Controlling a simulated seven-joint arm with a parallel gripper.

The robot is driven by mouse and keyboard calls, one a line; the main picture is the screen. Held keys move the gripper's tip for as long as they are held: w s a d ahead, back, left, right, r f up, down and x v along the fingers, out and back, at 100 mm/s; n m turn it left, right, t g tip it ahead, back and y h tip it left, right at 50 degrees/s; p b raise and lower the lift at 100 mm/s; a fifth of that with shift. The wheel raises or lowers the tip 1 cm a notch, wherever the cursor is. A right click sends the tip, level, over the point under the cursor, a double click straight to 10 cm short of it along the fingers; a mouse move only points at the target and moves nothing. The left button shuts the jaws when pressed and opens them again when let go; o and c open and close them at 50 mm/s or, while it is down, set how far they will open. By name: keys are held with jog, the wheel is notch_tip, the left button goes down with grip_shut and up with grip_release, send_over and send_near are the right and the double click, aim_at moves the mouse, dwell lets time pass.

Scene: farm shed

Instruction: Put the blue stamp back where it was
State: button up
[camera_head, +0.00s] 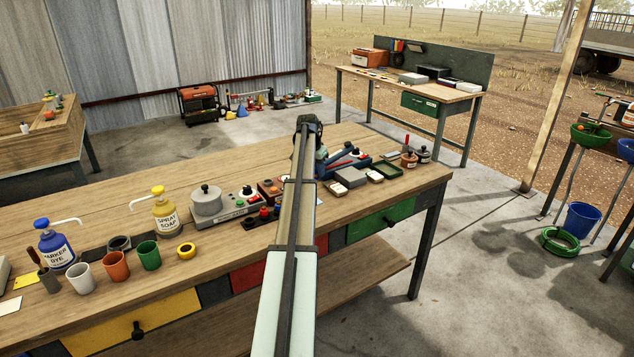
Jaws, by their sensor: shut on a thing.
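My arm reaches up the middle of the picture and ends in a dark joint over the far part of the workbench. My gripper is at that far end, largely hidden behind the arm, and its fingers and anything between them cannot be made out. A dark stamp rack (256,222) stands on the bench just left of my arm. I cannot tell whether that blue piece is the blue stamp. The arm covers the rack's right side.
Right of my arm are a blue tool (345,162), a grey box (349,178), a green pad (384,169) and jars. The bench's right front corner is clear.

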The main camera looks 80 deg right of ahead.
jog(key=shift+f, duration=2.45)
jog(key=shift+f, duration=0.1)
jog(key=o, duration=0.8)
jog(key=shift+o, duration=0.2)
jog(key=v, duration=1.2)
jog(key=shift+w, duration=0.1)
